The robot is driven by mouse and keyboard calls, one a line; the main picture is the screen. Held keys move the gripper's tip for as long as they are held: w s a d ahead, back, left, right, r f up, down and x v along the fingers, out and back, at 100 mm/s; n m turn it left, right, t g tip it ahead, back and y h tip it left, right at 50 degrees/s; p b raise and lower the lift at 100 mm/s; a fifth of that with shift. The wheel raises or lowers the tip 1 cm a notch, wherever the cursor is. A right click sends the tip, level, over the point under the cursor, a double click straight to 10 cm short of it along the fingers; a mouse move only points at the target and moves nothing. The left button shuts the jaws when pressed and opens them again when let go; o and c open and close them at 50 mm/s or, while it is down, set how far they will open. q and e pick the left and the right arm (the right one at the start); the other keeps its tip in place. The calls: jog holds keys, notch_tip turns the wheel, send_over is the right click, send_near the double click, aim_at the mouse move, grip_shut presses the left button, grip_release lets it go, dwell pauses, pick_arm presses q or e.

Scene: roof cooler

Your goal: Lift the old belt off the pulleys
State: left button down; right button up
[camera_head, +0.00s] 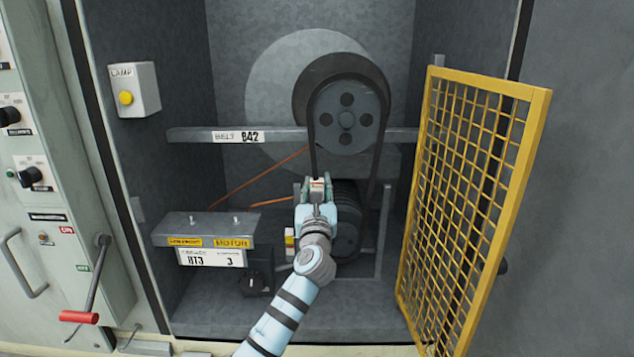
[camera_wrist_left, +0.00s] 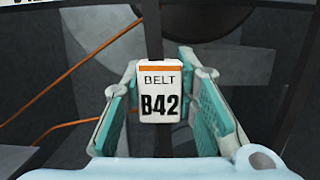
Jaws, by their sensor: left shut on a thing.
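The old belt (camera_head: 377,150) is a dark loop running around the large upper pulley (camera_head: 346,117) and down to the lower pulley (camera_head: 347,243) by the motor. My left gripper (camera_head: 317,186) is on the belt's left strand, between the two pulleys, and is shut on it. In the left wrist view a white tag (camera_wrist_left: 160,92) reading BELT B42, with an orange stripe, sits between the two teal fingers; the belt strand (camera_wrist_left: 152,35) rises behind it. The gripper and arm hide part of the lower pulley. My right gripper is not in view.
A yellow mesh guard (camera_head: 540,120) stands open at the right. A metal rail (camera_head: 190,134) labelled BELT B42 crosses behind the belt. The motor plate (camera_head: 205,222) is at lower left, with thin orange cables (camera_head: 258,180) above it. A lamp box (camera_head: 135,88) is on the left wall.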

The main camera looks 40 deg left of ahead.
pick_arm(q)
jog(key=shift+s+d+r+p, duration=0.1)
jog(key=shift+s+d+p, duration=0.9)
jog(key=shift+s, duration=0.35)
